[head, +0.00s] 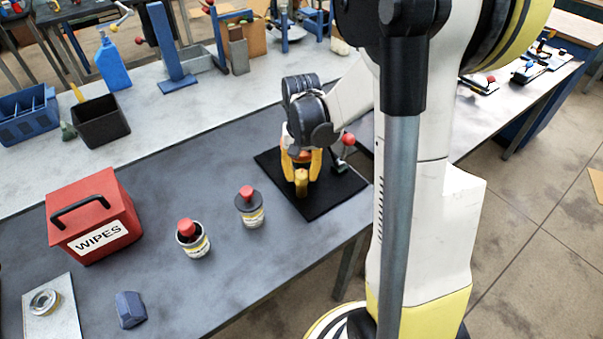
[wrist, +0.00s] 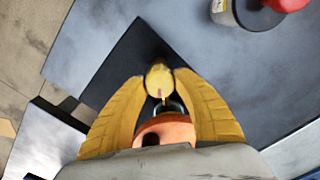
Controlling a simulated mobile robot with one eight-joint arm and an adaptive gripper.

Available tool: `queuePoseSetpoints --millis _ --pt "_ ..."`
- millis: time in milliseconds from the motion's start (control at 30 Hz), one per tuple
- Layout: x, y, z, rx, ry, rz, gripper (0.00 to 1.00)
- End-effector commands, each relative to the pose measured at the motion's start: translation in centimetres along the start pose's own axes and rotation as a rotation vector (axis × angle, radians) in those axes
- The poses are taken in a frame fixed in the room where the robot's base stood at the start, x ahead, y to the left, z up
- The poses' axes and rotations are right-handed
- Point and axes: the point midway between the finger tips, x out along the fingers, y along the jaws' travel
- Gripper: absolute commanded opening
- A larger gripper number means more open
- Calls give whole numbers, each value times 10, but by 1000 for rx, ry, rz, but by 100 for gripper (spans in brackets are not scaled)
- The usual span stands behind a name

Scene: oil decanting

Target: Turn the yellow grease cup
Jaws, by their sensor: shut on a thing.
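The yellow grease cup (head: 301,182) stands upright on a black mat (head: 335,195) at the middle of the bench. It also shows in the wrist view (wrist: 159,78), between my fingertips. My gripper (head: 301,165) reaches down over the mat with its yellow fingers, one on each side of the cup. In the wrist view my gripper (wrist: 160,82) is shut on the cup's round top. An orange part with a dark hole (wrist: 165,132) shows between the fingers. The cup's lower part is hidden in the wrist view.
A red-knobbed lever (head: 347,142) stands on the mat just right of my gripper. Two red-capped tins (head: 193,238) (head: 249,207), a red wipes box (head: 95,215) and a dark blue block (head: 130,309) stand to the left. The bench between the mat and the back row is clear.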

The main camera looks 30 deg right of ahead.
Motion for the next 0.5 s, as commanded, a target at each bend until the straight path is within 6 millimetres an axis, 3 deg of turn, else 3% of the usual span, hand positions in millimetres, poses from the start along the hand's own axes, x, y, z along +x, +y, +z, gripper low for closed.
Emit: queuePoseSetpoints --millis 500 --pt "0 1 0 418 0 0 5"
